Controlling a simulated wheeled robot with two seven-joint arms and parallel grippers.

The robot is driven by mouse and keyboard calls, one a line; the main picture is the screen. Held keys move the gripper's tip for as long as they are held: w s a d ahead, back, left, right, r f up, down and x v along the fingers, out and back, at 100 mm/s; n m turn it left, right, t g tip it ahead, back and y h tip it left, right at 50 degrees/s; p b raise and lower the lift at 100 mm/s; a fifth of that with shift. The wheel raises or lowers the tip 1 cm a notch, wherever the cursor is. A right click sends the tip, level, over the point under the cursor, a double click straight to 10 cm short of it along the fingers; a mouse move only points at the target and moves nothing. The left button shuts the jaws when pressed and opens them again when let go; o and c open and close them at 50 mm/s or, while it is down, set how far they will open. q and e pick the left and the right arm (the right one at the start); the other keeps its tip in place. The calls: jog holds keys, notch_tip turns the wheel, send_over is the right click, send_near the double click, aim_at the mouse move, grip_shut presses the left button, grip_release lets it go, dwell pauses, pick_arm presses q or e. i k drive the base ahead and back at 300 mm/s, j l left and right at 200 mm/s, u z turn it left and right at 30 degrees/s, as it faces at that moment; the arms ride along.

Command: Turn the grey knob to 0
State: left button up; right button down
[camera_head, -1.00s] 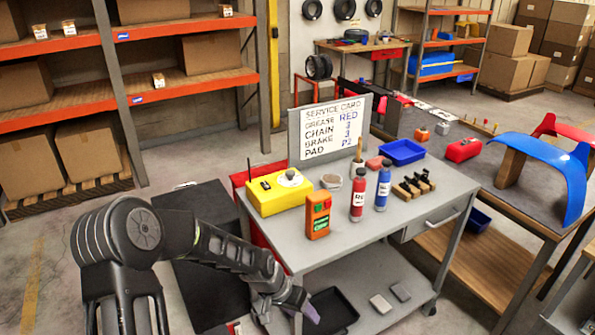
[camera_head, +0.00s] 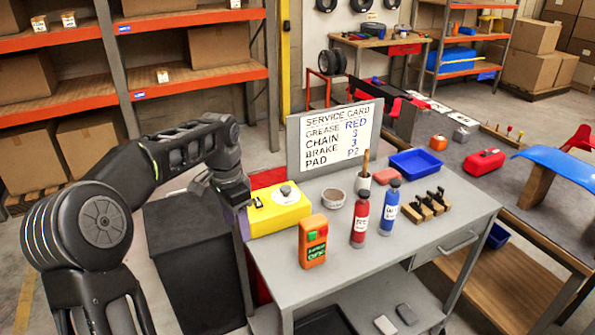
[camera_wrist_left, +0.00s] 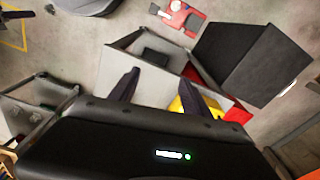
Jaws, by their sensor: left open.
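The grey knob (camera_head: 286,190) sits on a pale round dial on top of the yellow box (camera_head: 278,215), at the back left corner of the grey cart top. My left gripper (camera_head: 243,213) is at the left end of the yellow box, beside the knob and apart from it. In the left wrist view its two fingers (camera_wrist_left: 156,95) are spread with nothing held between them. Part of the yellow box (camera_wrist_left: 214,106) shows there by the right finger, and the knob cannot be made out. The dial's marks are too small to read. My right gripper is not in view.
A dark box (camera_head: 190,265) stands left of the cart (camera_head: 400,250).

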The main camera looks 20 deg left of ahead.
aim_at(285, 188)
jog(key=i, duration=0.95)
